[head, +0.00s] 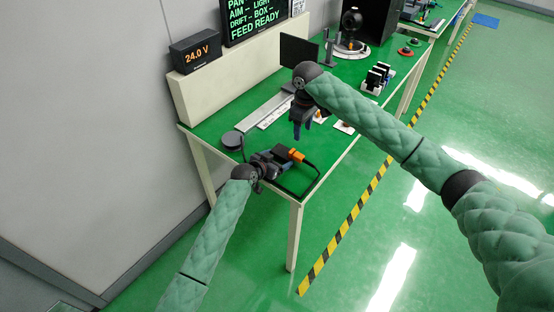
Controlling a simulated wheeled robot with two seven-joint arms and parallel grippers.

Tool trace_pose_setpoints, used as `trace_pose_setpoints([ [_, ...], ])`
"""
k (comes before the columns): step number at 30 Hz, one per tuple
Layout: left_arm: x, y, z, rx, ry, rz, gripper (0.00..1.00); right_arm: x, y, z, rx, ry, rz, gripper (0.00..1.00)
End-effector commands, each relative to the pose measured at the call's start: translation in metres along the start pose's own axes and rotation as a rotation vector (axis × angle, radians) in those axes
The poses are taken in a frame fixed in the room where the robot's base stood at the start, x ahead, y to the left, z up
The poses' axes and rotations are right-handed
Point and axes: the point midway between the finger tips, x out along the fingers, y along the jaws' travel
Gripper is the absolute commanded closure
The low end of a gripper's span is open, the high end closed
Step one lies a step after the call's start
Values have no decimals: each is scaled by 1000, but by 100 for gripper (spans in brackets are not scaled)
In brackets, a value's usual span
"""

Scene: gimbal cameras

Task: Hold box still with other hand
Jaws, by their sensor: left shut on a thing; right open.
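A small dark box (284,153) with an orange plug (296,155) at its right side sits near the front corner of the green table (209,130). A black cable (315,169) curves from the plug to the table's edge. My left gripper (270,163) is at the box's left side and is shut on the box; its fingers partly hide the box. My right gripper (302,132) points down above the table, behind the box and apart from it. It is open, with blue fingertips and nothing visible between them.
A 24.0 V display (195,52) and a text screen (254,18) stand at the wall. Black-and-white blocks (377,78) stand further right.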

Motion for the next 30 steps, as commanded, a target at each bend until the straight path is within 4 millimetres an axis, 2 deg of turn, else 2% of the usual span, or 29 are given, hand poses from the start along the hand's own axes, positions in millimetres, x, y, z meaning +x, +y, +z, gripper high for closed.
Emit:
trace_pose_setpoints([
  [10,0,0,0,0,0,0,45,0,0,0,0,0,0,50],
  [11,0,0,0,0,0,0,13,0,0,0,0,0,0,50],
  [13,0,0,0,0,0,0,0,0,0,0,0,0,0,50],
  [23,-5,0,1,0,0,0,0,0,0,0,0,0,0,50],
  [26,-16,0,1,2,0,-1,0,0,0,0,0,0,0,50],
  [30,-41,0,2,3,-1,-1,0,0,0,0,0,0,0,50],
])
